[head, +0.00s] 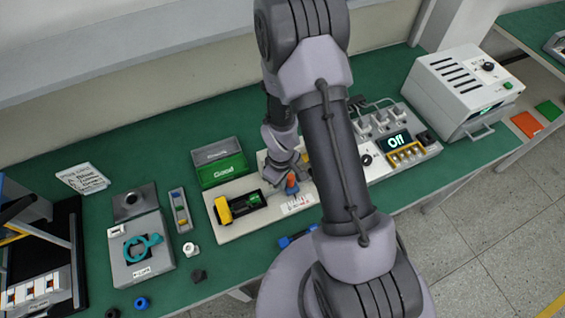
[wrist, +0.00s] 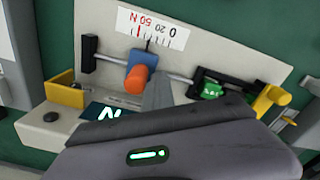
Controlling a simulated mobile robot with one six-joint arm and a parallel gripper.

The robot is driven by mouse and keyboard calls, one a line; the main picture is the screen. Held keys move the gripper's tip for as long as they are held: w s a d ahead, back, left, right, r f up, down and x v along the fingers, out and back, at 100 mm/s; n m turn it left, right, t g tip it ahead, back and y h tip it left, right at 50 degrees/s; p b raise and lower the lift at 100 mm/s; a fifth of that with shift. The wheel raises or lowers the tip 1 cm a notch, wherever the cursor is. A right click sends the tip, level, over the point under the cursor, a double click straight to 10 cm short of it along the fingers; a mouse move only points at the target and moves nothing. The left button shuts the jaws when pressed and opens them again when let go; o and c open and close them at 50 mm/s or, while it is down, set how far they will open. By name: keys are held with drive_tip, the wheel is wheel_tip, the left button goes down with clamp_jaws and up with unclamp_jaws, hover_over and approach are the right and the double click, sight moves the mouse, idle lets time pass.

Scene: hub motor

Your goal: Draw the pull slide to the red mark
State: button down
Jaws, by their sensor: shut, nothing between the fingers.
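The pull slide is a blue block with an orange knob (wrist: 135,80) on a metal rod, in front of a white scale card (wrist: 152,27) marked in N. A red line shows on the card, and a thin dark pointer rises from the block close to it; I cannot tell if they line up. In the head view the orange knob (head: 291,182) sits behind the card (head: 298,204). My gripper (wrist: 157,92) is shut and empty, its fingertips just right of the knob in the wrist view; contact is unclear. In the head view my arm partly hides it.
A dark holder with a green part (wrist: 211,89) and a yellow piece (wrist: 270,100) lies right of the slide in the wrist view. A green bin (head: 221,168) stands behind the board.

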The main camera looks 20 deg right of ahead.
drive_tip(key=shift+d, duration=0.95)
drive_tip(key=shift+a, duration=0.75)
wheel_tip(320, 180, up, 8)
drive_tip(key=p, duration=0.5)
